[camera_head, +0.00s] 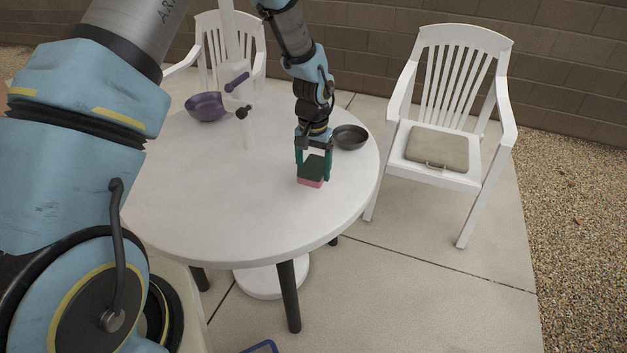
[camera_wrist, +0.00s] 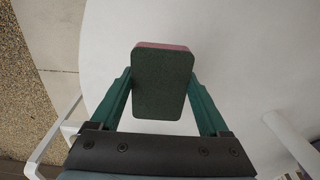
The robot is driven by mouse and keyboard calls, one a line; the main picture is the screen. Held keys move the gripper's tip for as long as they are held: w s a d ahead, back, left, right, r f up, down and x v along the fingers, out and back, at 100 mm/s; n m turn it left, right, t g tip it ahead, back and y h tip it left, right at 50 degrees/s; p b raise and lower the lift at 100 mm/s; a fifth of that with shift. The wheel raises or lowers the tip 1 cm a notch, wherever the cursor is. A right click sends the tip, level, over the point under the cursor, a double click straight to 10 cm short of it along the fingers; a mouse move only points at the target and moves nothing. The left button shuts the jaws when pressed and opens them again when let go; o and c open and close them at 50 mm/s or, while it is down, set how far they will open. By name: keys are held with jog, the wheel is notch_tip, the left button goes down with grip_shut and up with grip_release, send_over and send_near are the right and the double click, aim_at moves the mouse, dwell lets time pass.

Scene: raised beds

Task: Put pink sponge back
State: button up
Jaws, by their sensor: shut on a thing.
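The pink sponge (camera_head: 311,182) has a dark green top layer. My gripper (camera_head: 312,176) is shut on it, with one teal finger on each side, over the right part of the round white table (camera_head: 190,190). In the wrist view the sponge (camera_wrist: 162,85) shows its green face, with a thin pink edge at the top, between the fingers of my gripper (camera_wrist: 160,95). I cannot tell whether the sponge touches the table or hangs just above it.
A dark grey bowl (camera_head: 350,137) stands just behind my gripper. A purple bowl (camera_head: 206,107) is at the table's back left, near a white pole (camera_head: 246,125). A white chair (camera_head: 447,110) with a beige cushion (camera_head: 437,148) stands right. The table's front is clear.

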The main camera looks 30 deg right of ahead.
aim_at(313, 190)
jog(key=shift+f+p, duration=0.55)
jog(key=shift+f, duration=1.85)
jog(key=shift+f, duration=0.1)
jog(key=o, duration=1.2)
jog(key=shift+c, duration=0.2)
notch_tip(313, 190, up, 12)
jog(key=b, duration=0.3)
jog(key=shift+r, duration=0.2)
jog(key=w+a+r+n, duration=0.2)
jog(key=w+a+r, duration=0.15)
jog(key=a, duration=0.75)
jog(key=s+a+r+n, duration=0.2)
jog(key=a, duration=0.6)
jog(key=s+a+r+n+t, duration=0.1)
jog(key=s+a+r+n, duration=0.1)
jog(key=a, duration=0.6)
jog(key=s+a+r+n, duration=0.2)
jog(key=s+a, duration=0.1)
jog(key=a, duration=0.6)
jog(key=shift+s+n+t, duration=0.15)
jog(key=shift+n+t, duration=0.15)
